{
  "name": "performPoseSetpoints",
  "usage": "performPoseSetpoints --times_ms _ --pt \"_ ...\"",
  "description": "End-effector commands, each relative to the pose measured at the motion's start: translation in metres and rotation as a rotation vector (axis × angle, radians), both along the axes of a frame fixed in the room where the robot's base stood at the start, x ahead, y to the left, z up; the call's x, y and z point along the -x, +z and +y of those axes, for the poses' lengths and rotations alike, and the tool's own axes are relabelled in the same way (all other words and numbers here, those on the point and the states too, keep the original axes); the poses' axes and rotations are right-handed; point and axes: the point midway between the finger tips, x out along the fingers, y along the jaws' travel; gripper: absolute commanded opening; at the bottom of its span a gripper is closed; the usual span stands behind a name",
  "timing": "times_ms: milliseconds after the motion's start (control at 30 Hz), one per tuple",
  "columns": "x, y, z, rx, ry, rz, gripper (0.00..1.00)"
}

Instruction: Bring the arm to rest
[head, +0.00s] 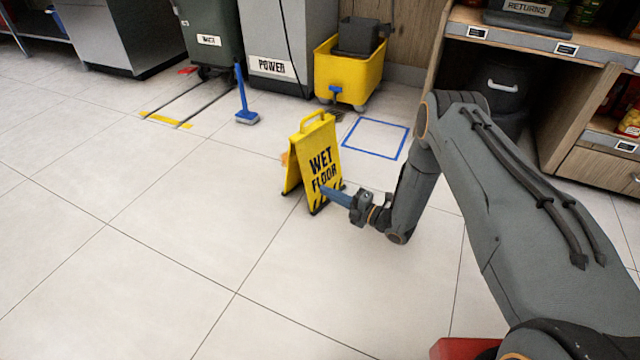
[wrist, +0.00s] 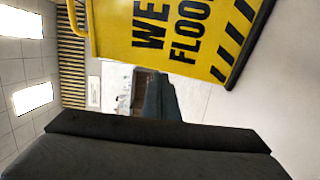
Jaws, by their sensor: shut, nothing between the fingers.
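My gripper (head: 326,192) is at the end of my arm, which reaches in from the right in the head view. Its fingers are shut with nothing between them. They point left, low in front of the yellow wet floor sign (head: 318,160). I cannot tell whether the fingertips touch the sign. In the wrist view the sign (wrist: 165,35) fills the upper middle, turned on its side. My dark gripper body covers the lower part of that view. The fingers (wrist: 158,97) show there just below the sign.
A yellow mop bucket (head: 350,72) stands behind the sign, left of a blue floor outline (head: 375,138). A blue brush (head: 245,105) stands further left near the bin (head: 212,38). A shelf unit (head: 560,90) is on the right. The left floor is clear.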

Motion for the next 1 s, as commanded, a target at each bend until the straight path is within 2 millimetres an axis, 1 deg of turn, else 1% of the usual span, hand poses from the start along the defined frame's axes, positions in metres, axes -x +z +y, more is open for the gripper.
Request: performPoseSetpoints --times_ms 33,200,400,500,667,767,867,967,1000 --pt "0.007 0.003 -0.011 0.001 -0.004 0.003 0.0" --pt "0.026 0.002 -0.032 0.0 0.009 0.002 0.0" --pt "0.039 0.001 -0.055 0.0 0.009 0.002 0.0" --pt "0.042 0.0 -0.061 0.0 0.01 0.002 0.0" --pt "0.043 -0.001 -0.064 0.0 0.009 0.001 0.0" --pt "0.04 0.002 -0.062 0.005 0.008 0.005 0.0" --pt "0.026 0.013 -0.057 0.029 -0.005 0.033 0.0" --pt "0.003 0.033 -0.047 0.075 -0.033 0.094 0.0" --pt "-0.007 0.043 -0.041 0.096 -0.05 0.125 0.0"
